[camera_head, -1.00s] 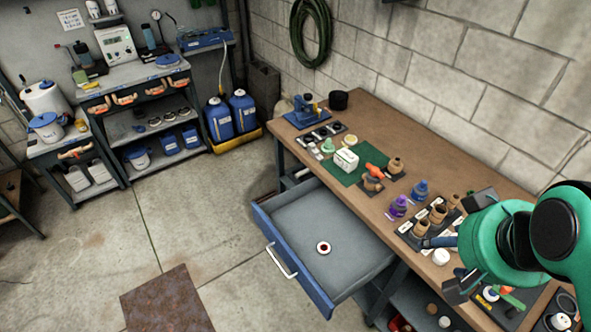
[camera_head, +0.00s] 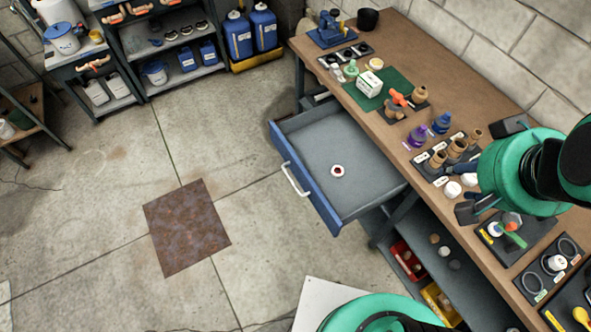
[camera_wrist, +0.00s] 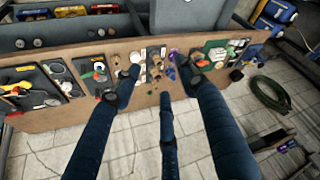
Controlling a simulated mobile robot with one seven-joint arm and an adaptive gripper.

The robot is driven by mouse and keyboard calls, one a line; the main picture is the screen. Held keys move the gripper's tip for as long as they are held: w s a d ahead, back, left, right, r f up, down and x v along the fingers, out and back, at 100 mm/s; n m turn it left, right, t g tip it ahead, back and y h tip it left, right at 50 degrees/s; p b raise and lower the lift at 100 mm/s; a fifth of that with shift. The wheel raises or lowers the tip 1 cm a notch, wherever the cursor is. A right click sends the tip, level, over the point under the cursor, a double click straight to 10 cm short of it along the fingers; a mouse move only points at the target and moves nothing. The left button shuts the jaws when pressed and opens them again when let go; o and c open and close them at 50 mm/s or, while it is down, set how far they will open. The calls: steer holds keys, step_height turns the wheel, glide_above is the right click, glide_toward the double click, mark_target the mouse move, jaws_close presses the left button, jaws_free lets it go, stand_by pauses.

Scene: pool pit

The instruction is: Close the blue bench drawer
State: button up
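The blue bench drawer (camera_head: 335,165) stands pulled out from under the brown workbench (camera_head: 450,75). Its blue front with a white bar handle (camera_head: 294,179) faces the lower left. A small white round item with a dark red centre (camera_head: 338,170) lies on the drawer's grey floor. My gripper (camera_head: 488,170) is over the bench top, to the right of the drawer and apart from it. What looks like the drawer's grey inside (camera_wrist: 185,17) shows at that view's top.
Bottles, brown pots and trays crowd the bench top near my gripper. Red (camera_head: 407,260) and yellow (camera_head: 440,303) bins sit on the shelf below. A rusty plate (camera_head: 187,226) lies on the floor. The concrete floor left of the drawer is otherwise clear.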

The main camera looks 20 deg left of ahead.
steer(key=shift+w+a+f, duration=0.1)
steer(key=shift+w+a, duration=0.05)
steer(key=shift+w, duration=0.05)
steer(key=c, duration=0.8)
steer(key=shift+w+a+f+n+g, duration=0.15)
steer(key=shift+w+f+n+g, duration=0.05)
steer(key=shift+n+g, duration=0.1)
jaws_close()
steer(key=w+a+f+n+g+h, duration=0.2)
steer(key=w+a+f+n+h, duration=0.15)
steer(key=a+f, duration=0.4)
steer(key=w+a+f+n+g+h+b, duration=0.1)
steer(key=w+a+f+n+h, duration=0.1)
steer(key=w+a+f+n, duration=0.45)
steer(key=w+a+f+n+g+h, duration=0.2)
steer(key=w+a+f+h, duration=0.1)
steer(key=a+f, duration=0.5)
steer(key=s+a+f+n+t+h, duration=0.1)
steer(key=s+a+f+n+t, duration=0.2)
steer(key=a+f, duration=0.3)
steer(key=s+a+f+n+t+h, duration=0.2)
steer(key=s+a+f+n+t, duration=0.2)
steer(key=f, duration=1.2)
steer(key=s+a+f+n+t+h, duration=0.1)
steer(key=s+a+f+n+t, duration=0.3)
steer(key=a+f+n, duration=0.3)
step_height(320, 180, down, 4)
steer(key=shift+a+f+t+b, duration=0.15)
steer(key=shift+a+t+b, duration=0.2)
steer(key=shift+t, duration=0.55)
